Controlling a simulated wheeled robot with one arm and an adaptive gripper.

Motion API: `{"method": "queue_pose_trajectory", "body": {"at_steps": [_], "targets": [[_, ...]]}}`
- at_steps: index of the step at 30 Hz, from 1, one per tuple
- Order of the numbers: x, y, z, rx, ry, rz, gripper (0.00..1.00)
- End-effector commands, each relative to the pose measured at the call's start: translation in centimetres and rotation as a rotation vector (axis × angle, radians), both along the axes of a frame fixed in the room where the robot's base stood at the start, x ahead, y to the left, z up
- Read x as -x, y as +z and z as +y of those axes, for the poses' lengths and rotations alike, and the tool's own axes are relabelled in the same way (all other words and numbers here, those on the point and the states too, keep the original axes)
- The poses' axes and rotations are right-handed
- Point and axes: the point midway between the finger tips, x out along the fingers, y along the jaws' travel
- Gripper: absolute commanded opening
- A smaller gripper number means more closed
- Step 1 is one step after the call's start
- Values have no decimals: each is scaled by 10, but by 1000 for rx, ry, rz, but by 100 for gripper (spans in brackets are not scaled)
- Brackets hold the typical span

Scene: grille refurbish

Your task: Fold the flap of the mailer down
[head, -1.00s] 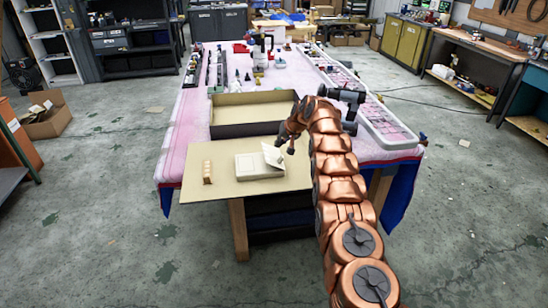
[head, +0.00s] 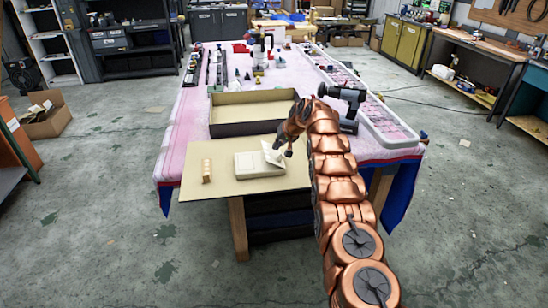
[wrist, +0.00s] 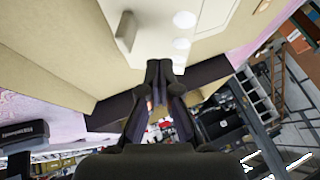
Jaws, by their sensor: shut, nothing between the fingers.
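The mailer (head: 250,166) is a flat cream-white packet lying on a tan board at the near end of the table. Its flap (head: 271,154) stands up at a tilt on the right side. My gripper (head: 284,153) is shut and empty, right by the flap's upper right side; I cannot tell whether it touches. In the wrist view my shut fingertips (wrist: 165,68) point at a pale surface (wrist: 160,30), which looks like part of the mailer, with round light spots on it.
The tan board (head: 225,191) overhangs the table's near edge. A long white tray (head: 388,134) runs along the table's right side.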

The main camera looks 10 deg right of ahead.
Motion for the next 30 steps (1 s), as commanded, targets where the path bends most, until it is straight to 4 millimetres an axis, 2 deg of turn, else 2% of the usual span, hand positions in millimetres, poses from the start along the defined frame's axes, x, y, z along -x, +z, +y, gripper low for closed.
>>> {"method": "queue_pose_trajectory", "body": {"at_steps": [22, 30], "targets": [[1, -37, 14, 0, 1, 3, 0], [0, -40, 15, 0, 1, 2, 0]]}}
